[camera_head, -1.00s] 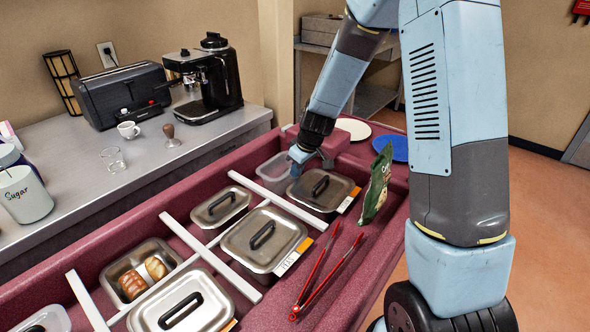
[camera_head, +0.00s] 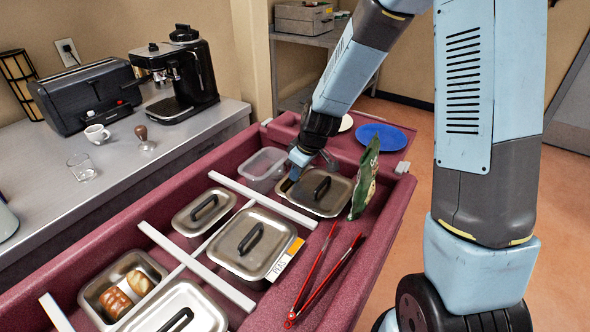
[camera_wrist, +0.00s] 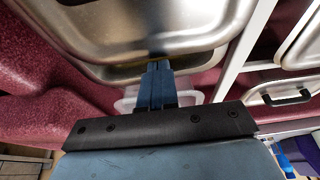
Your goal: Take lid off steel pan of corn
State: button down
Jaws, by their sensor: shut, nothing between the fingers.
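A steel pan (camera_head: 285,187) stands at the far end of the maroon counter, and its label is not visible. Its steel lid (camera_head: 335,199) with a black handle lies over most of it, shifted toward the right, with a strip of pan rim showing at the left. In the wrist view, the large lid (camera_wrist: 140,22) overhangs the rim, with a thin yellow line between them that may be corn. My gripper (camera_head: 299,172) is at the lid's left edge. In the wrist view, its fingers (camera_wrist: 160,66) are together and empty, with tips at the lid's edge.
A green bag (camera_head: 365,180) stands right beside the lid. Red tongs (camera_head: 325,275) lie on the counter ledge. A pan labelled peas (camera_head: 251,240), a smaller lidded pan (camera_head: 204,210) and a clear container (camera_head: 263,164) are nearby. A blue plate (camera_head: 382,137) lies beyond.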

aim_at(323, 183)
jog(key=shift+d, duration=0.1)
jog(key=v, duration=1.3)
jog(key=c, duration=1.7)
grip_release()
jog(key=shift+r, duration=0.25)
jog(key=shift+o, duration=1.4)
jog(key=shift+s+m, duration=0.15)
jog(key=shift+m, duration=0.35)
jog(key=o, duration=0.3)
jog(key=shift+s+d+r+m+g, duration=0.1)
jog(key=shift+m+g, duration=0.05)
jog(key=shift+m, duration=0.4)
jog(key=shift+s+d+m+g, duration=0.1)
jog(key=shift+m+g, duration=0.05)
jog(key=shift+m, duration=0.4)
jog(key=shift+o, duration=0.2)
jog(key=m, duration=0.3)
jog(key=d+m+h, duration=0.1)
jog(key=m, duration=0.1)
jog(key=shift+s+r+g, duration=0.15)
jog(key=shift+s+g, duration=0.15)
jog(key=shift+s, duration=0.05)
jog(key=f+m, duration=0.3)
jog(key=f, duration=0.1)
jog(key=d+f+m+h, duration=0.1)
jog(key=f+m, duration=0.2)
jog(key=f, duration=0.1)
jog(key=s+d+f+m+g+h, duration=0.1)
jog(key=f+m, duration=0.3)
jog(key=f, duration=0.1)
